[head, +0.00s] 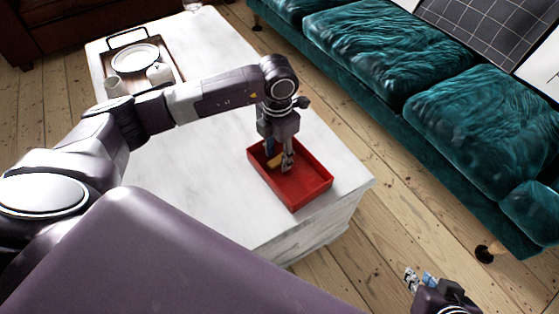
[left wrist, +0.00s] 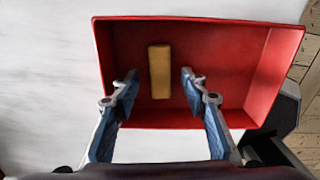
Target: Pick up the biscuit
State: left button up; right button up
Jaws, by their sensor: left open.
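The biscuit (left wrist: 160,72) is a tan-yellow oblong block lying on the floor of a red tray (left wrist: 285,75), left of its middle in the left wrist view. In the head view the biscuit (head: 275,161) is partly hidden by my left gripper (head: 279,161), which points down into the red tray (head: 310,193). In the left wrist view my left gripper (left wrist: 160,77) is open, one finger on each side of the biscuit with a gap to both. My right gripper (head: 420,280) is at the lower right of the head view, with its fingers apart and empty.
The red tray stands near the corner of a white table (head: 200,190). A wooden tray (head: 176,86) with a plate (head: 135,58) and cups is at the table's far end. A teal sofa (head: 400,70) stands to the right, with bare floorboards between.

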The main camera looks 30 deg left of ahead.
pick_arm(q)
jog(key=shift+f, duration=0.25)
jog(key=shift+c, duration=0.3)
jog(key=c, duration=0.9)
jog(key=shift+o, duration=0.2)
jog(key=shift+r, duration=0.2)
